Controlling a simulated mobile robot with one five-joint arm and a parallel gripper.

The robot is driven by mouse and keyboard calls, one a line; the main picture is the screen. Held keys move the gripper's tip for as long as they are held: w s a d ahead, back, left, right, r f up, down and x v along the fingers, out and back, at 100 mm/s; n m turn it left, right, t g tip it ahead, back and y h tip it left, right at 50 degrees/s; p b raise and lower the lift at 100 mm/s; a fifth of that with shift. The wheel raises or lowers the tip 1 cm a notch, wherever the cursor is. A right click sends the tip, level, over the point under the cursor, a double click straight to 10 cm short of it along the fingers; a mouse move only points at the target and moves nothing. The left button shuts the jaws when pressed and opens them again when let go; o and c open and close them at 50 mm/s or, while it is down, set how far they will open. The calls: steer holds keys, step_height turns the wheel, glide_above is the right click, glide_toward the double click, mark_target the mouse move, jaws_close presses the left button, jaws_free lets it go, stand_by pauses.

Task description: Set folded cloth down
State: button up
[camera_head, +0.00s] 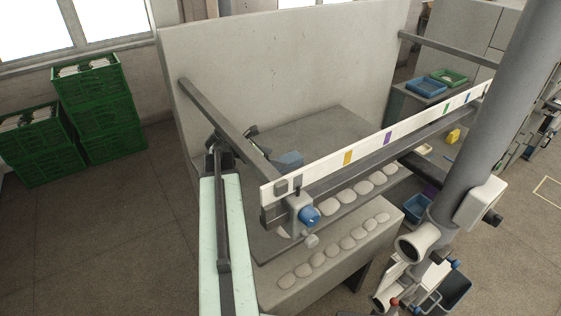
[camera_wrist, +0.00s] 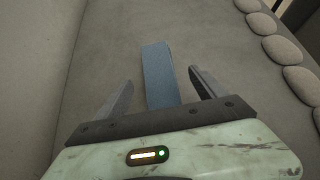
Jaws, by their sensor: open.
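The folded cloth is a blue block-like strip (camera_wrist: 158,68) in the wrist view. It appears to lie on a grey surface (camera_wrist: 110,60) and extends from between my fingers to beyond their tips. My gripper (camera_wrist: 161,80) is open, with one dark finger on each side of the cloth and a visible gap on both sides. The cloth's near end is hidden behind the gripper body. In the head view the blue cloth (camera_head: 289,159) shows on the machine's grey top, partly behind the white rail. My gripper is mostly hidden there by a dark beam.
A white rail with coloured marks (camera_head: 370,146) crosses in front of the grey top. A tall grey panel (camera_head: 290,55) stands behind. Several pale rounded pads (camera_head: 340,245) line the front. Green crates (camera_head: 95,95) are stacked at left. A grey column (camera_head: 490,110) stands at right.

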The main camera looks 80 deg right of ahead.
steer(key=shift+s+d+f, duration=0.35)
steer(key=shift+d+f, duration=0.05)
steer(key=shift+f, duration=0.1)
steer(key=b+x, duration=0.2)
steer(key=x, duration=0.1)
steer(key=b+x, duration=0.1)
steer(key=x, duration=0.1)
steer(key=shift+w+f+b, duration=0.3)
steer(key=shift+b, duration=0.1)
steer(key=shift+s, duration=0.15)
steer(key=shift+r, duration=0.15)
steer(key=c, duration=1.6)
steer(key=shift+r, duration=0.1)
